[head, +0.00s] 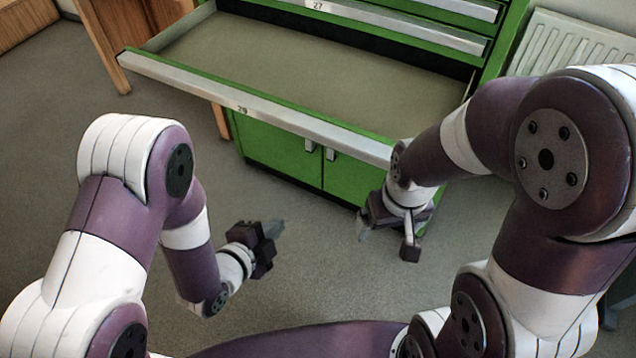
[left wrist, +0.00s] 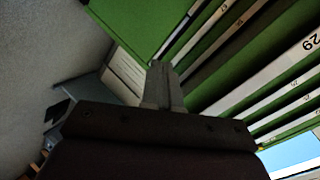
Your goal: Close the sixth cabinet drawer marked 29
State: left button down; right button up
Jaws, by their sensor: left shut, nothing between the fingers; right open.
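The drawer marked 29 (head: 290,122) is pulled far out of the green cabinet and looks empty, with a grey front rail. Its label also shows in the left wrist view (left wrist: 307,46), upside down, at the right edge. My left gripper (head: 276,229) is shut and empty, in front of and below the drawer front, apart from it. Its shut fingers show at the middle of the left wrist view (left wrist: 163,86). My right gripper (head: 387,238) is open and empty, below the right end of the drawer front. My right forearm overlaps that end; I cannot tell whether it touches.
Drawer 27 (head: 390,22) above looks shut. Two green cabinet doors (head: 275,146) with handles are below the open drawer. A white radiator (head: 570,45) stands at the right, a wooden table leg (head: 102,45) at the left. The floor (head: 300,270) in front is clear.

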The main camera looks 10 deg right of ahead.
pick_arm(q)
notch_tip(320, 180, up, 9)
jog(key=d+m+t+h, duration=0.2)
jog(key=m+t+h, duration=0.1)
jog(key=m+t, duration=0.15)
jog(key=x, duration=1.4)
jog(key=shift+w+r+m, duration=0.15)
jog(key=shift+w+m, duration=0.2)
jog(key=shift+w, duration=0.1)
jog(key=shift+a, duration=0.15)
